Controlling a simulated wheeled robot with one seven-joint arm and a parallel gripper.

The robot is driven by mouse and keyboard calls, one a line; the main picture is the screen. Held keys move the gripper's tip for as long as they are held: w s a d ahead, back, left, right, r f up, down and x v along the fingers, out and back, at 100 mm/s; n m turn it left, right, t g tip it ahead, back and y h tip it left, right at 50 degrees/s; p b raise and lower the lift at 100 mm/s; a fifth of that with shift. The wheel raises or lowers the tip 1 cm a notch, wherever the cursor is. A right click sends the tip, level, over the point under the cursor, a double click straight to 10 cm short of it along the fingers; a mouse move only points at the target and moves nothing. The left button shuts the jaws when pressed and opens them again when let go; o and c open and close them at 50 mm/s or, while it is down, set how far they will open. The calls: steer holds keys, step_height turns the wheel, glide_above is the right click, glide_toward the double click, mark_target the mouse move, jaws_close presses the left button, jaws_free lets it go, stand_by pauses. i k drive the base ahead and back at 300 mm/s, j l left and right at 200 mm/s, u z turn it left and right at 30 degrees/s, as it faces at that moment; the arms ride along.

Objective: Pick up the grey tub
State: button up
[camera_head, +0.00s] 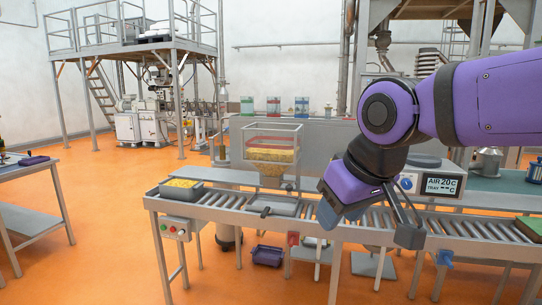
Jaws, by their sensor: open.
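A grey tub (181,192) holding yellow pellets stands on the left end of the roller conveyor (345,229). A shallower grey tray (284,206) lies on the rollers to its right, below the clear hopper; I cannot tell whether it is empty. My gripper (370,224) hangs over the conveyor right of the middle, well to the right of both. Its jaws are open, with one dark finger at the right. No object shows between them. My wrist hides part of the conveyor behind it.
A clear hopper (272,149) with yellow pellets stands behind the conveyor. A control box (176,229) is mounted at the conveyor's left front. A temperature display (441,186) stands behind at the right. A purple tub (268,256) lies low beneath the conveyor. Orange floor is clear at the left front.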

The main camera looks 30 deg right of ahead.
mark_target(184, 189)
steer(key=i+j+z, duration=0.45)
steer(key=i+j, duration=0.55)
steer(key=i, duration=0.4)
steer(key=i+j+z, duration=0.45)
steer(key=i+j, duration=0.8)
steer(key=j, duration=0.2)
